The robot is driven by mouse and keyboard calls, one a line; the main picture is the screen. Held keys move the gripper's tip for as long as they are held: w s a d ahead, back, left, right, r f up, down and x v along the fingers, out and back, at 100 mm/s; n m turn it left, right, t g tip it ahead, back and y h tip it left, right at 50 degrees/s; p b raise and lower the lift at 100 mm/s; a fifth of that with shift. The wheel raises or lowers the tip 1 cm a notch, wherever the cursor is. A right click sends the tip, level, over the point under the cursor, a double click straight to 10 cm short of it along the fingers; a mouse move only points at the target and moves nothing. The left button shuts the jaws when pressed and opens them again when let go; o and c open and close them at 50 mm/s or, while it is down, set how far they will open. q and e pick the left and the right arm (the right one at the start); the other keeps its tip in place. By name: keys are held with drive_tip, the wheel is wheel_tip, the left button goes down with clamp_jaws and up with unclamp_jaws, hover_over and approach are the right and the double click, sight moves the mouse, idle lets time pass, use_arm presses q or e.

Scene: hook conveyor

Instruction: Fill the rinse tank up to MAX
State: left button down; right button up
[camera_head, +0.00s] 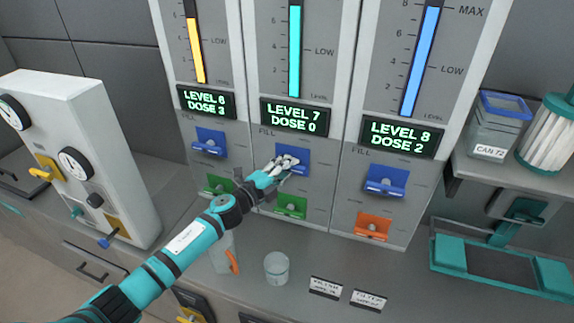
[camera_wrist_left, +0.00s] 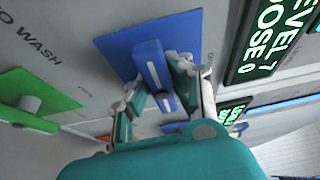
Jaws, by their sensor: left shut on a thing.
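Below the display is a blue FILL plate (camera_head: 305,153). My left gripper (camera_head: 287,163) is at this plate. In the left wrist view, its fingers (camera_wrist_left: 160,88) are shut on the blue handle (camera_wrist_left: 148,58), one on each side. The right column's display (camera_head: 402,138) reads LEVEL 8, DOSE 2; the left one (camera_head: 206,102) reads LEVEL 6, DOSE 3. I cannot read which column is the rinse tank.
A green handle (camera_head: 290,206) sits just below the blue one, and an orange one (camera_head: 373,226) at lower right. A clear cup (camera_head: 277,267) and a jug with an orange handle (camera_head: 224,255) stand on the counter. A white valve box (camera_head: 100,120) stands left.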

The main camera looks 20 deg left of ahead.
use_arm(q)
drive_tip(key=shift+f, duration=0.15)
drive_tip(key=c, duration=1.2)
unclamp_jaws()
drive_tip(key=shift+o, duration=0.2)
drive_tip(key=shift+s, duration=0.15)
drive_tip(key=v, duration=1.1)
drive_tip(key=shift+s+a, duration=0.25)
drive_tip(key=shift+s, duration=0.1)
